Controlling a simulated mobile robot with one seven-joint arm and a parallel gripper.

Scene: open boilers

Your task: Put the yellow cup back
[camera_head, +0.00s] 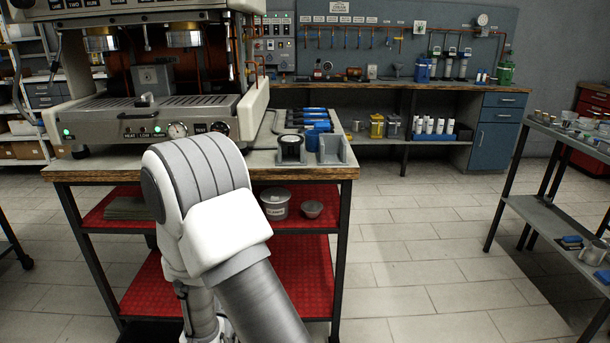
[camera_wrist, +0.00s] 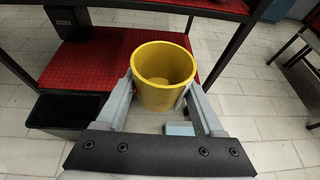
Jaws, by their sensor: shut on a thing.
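The yellow cup (camera_wrist: 158,98) is upright in the middle of the wrist view, with its open top facing the camera. Its inside looks empty. My gripper (camera_wrist: 160,86) is shut on it, one finger on each side of its wall. The cup is in front of the work table's red lower shelf (camera_wrist: 92,66), seen from above. In the head view my arm covers the table's front left, and neither the gripper nor the held cup can be seen.
The espresso machine (camera_head: 150,120) stands on the work table (camera_head: 345,172). A dark bin (camera_wrist: 62,112) is on the floor. A metal side table (camera_head: 572,150) stands right, with clear floor between.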

